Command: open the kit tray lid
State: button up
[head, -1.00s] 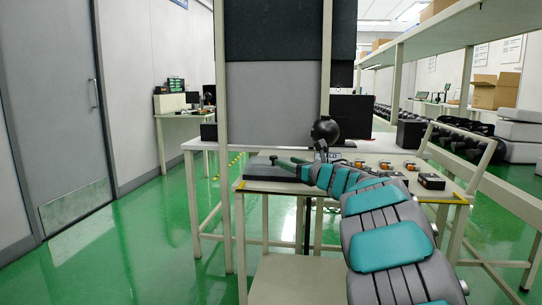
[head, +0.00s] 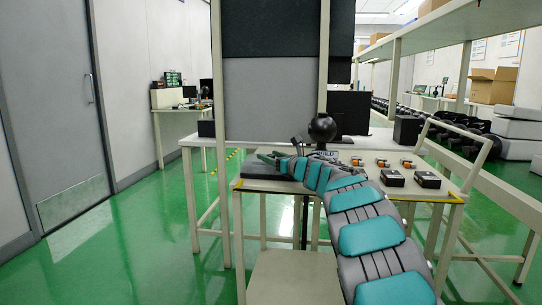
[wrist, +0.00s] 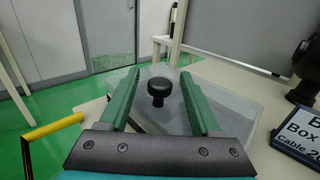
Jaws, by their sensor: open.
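The kit tray lid (wrist: 235,95) is a pale grey, see-through panel with a black round knob (wrist: 159,90) standing up from it. In the wrist view the knob is between the two green fingers of my gripper (wrist: 161,76), with a gap on each side. The gripper is open and holds nothing. In the head view the dark grey tray (head: 256,172) lies at the left end of the cart top, and my gripper (head: 270,158) is over it. My gripper and arm hide part of the tray there.
A black ball-shaped device (head: 322,128) stands just behind my arm. Two small dark boxes (head: 427,180) and several orange-and-white parts lie on the cart (head: 448,196) to the right. A tall post and panel stand behind the tray.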

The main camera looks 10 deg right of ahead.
grip_shut()
dwell(0.5)
dwell(0.9)
